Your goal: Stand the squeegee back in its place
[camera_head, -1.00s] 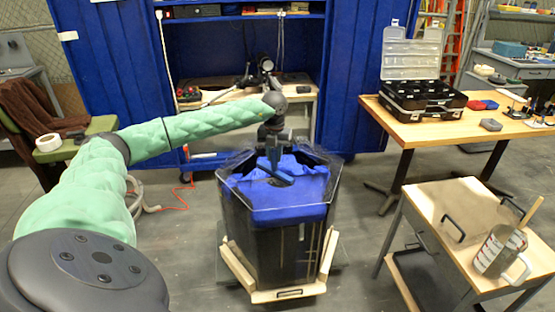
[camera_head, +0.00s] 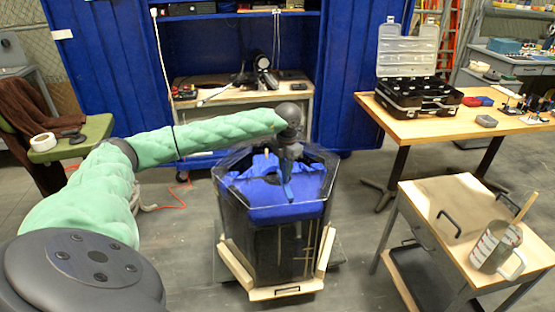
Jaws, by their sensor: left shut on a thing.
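My left arm reaches in from the left, and my left gripper (camera_head: 287,168) points down inside the rim of the clear-walled tank (camera_head: 257,258). The gripper is shut on a slim blue-grey piece (camera_head: 288,191), which appears to be the squeegee. The piece hangs roughly upright in front of the blue lining, and its lower end is close to the blue surface. I cannot tell whether it touches. The jaws are small and partly lost against the blue. My right gripper is not in view.
The tank stands on a wooden-edged base (camera_head: 287,292). A wooden cart (camera_head: 444,215) with a measuring jug (camera_head: 493,247) stands at right. A workbench (camera_head: 418,122) holds an open black case (camera_head: 418,95). Blue cabinets (camera_head: 350,75) stand behind the tank.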

